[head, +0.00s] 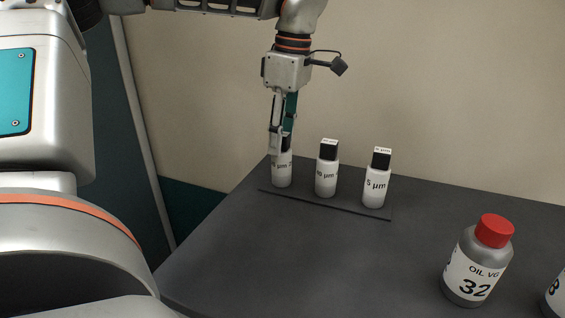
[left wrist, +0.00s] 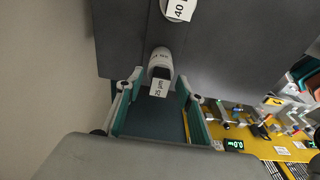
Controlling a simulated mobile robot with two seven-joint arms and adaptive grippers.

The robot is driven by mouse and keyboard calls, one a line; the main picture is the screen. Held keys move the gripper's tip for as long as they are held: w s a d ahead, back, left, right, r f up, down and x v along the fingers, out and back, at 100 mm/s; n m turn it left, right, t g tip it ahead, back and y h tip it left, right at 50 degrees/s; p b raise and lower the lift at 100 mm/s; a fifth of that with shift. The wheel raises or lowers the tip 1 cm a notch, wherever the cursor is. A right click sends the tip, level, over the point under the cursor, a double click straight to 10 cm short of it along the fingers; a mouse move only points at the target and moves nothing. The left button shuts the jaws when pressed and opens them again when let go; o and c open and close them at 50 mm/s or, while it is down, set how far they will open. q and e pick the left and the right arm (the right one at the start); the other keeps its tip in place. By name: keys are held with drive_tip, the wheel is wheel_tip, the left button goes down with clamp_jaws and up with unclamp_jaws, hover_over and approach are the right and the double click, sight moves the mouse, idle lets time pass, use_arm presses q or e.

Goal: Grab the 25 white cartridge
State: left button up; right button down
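The white cartridge marked 25 µm (left wrist: 160,65) shows in the left wrist view between the tips of my left gripper's fingers. In the head view this cartridge (head: 282,172) is the leftmost of three in a row, and the fingers hide its top. My left gripper (head: 280,145) points down over it from above. In the left wrist view the gripper (left wrist: 160,78) is open, with a finger on each side of the cartridge and a gap visible on both sides. My right gripper is not in view.
Two more white cartridges with black caps, a middle one (head: 326,178) and one marked 5 µm (head: 376,186), stand to the right on a thin dark base (head: 345,207). A red-capped oil bottle (head: 478,265) stands at the front right. The dark table (head: 290,255) is clear in front.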

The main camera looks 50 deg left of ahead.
use_arm(q)
clamp_jaws()
drive_tip(key=shift+r, duration=0.1)
